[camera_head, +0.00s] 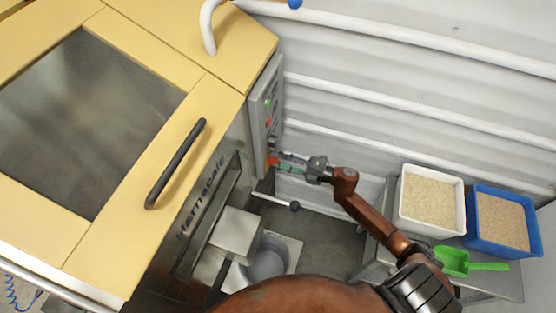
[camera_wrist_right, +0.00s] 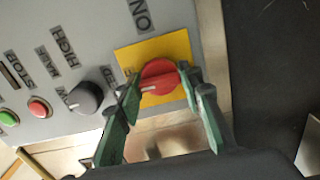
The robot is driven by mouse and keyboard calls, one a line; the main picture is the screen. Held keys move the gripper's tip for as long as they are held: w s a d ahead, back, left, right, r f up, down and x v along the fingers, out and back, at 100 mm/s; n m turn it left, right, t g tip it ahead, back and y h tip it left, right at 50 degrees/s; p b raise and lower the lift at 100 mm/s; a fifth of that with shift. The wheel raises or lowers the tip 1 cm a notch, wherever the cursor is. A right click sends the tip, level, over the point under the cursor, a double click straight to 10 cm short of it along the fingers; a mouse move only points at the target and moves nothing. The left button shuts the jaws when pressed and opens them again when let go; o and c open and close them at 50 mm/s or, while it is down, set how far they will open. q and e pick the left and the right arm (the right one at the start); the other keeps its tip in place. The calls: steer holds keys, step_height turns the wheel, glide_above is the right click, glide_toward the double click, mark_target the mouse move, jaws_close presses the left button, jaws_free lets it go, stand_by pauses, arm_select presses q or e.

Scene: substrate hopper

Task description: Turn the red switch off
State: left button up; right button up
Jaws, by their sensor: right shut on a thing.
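The red switch (camera_wrist_right: 158,77) is a round red knob on a yellow plate (camera_wrist_right: 186,48) on a grey control panel (camera_wrist_right: 90,28), seen in the right wrist view. Its raised grip bar lies roughly level across the picture. My right gripper (camera_wrist_right: 160,88) has its green fingers on either side of the knob, shut on it. The word ON shows above the plate; other lettering is partly covered. My left gripper is not in view.
A black knob (camera_wrist_right: 86,97), a red button (camera_wrist_right: 39,107) and a green button (camera_wrist_right: 8,118) sit left of the switch. A lever with a dark ball (camera_head: 294,206) lies below my right gripper. A white bin (camera_head: 403,215) and blue bin (camera_head: 473,230) stand at right.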

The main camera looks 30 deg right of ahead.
steer(key=shift+n, duration=0.3)
steer(key=o, duration=1.2)
steer(key=shift+c, duration=0.2)
steer(key=v, duration=0.7)
steer(key=shift+s+d, duration=0.15)
steer(key=shift+s, duration=0.05)
steer(key=shift+w+f, duration=0.1)
